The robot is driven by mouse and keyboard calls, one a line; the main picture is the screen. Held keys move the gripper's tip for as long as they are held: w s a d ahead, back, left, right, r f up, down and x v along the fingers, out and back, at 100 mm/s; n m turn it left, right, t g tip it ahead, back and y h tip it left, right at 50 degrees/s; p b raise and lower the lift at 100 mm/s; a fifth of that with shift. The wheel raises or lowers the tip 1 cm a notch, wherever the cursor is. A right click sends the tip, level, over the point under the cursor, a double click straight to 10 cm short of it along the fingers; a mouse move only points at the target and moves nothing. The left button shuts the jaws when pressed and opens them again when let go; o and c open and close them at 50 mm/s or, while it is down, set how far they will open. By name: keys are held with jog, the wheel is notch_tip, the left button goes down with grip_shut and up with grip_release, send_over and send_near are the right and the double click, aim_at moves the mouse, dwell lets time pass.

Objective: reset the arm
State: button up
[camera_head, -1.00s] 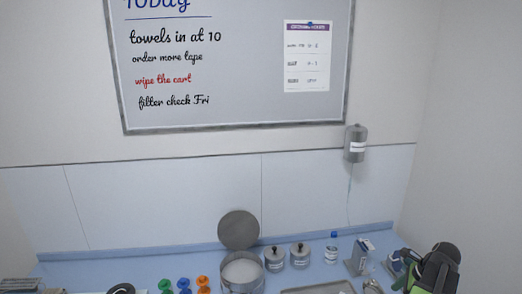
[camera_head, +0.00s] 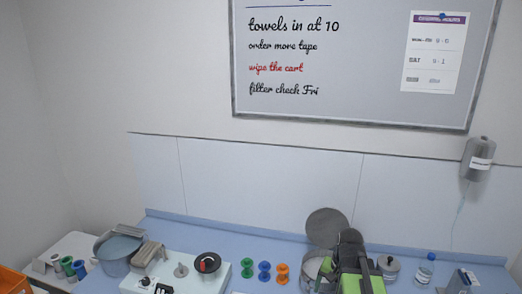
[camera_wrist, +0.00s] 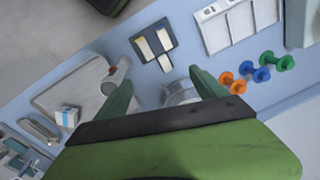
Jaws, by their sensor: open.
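My gripper (camera_wrist: 165,85) is open in the wrist view, with its two green fingers spread apart. I see nothing held between them. A round, pale see-through container (camera_wrist: 180,95) shows beyond the gap, partly hidden by the fingers and the green gripper body. In the head view my green and black arm (camera_head: 355,265) stands at the lower right, in front of the counter. It covers part of the metal canister (camera_head: 315,268) there. The fingertips cannot be made out in the head view.
Green, blue and orange spools (camera_head: 264,270) stand on the blue counter. A white device (camera_head: 205,278) with a dark knob and a metal pot (camera_head: 118,252) are at left. A lidded jar (camera_head: 389,267), a bottle (camera_head: 425,268) and a hanging dispenser (camera_head: 478,160) are at right.

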jog(key=a+n, duration=0.6)
jog(key=a, duration=0.6)
jog(key=shift+n+g+h, duration=0.3)
jog(key=shift+h, duration=0.1)
jog(key=f+b, duration=0.4)
jog(key=s+f+b, duration=0.1)
jog(key=f+b, duration=0.4)
jog(key=s+f+b, duration=0.1)
jog(key=f+b, duration=0.3)
jog(key=shift+a+f+b, duration=0.25)
jog(key=shift+f+b, duration=0.1)
jog(key=shift+r, duration=0.2)
jog(key=shift+c, duration=0.4)
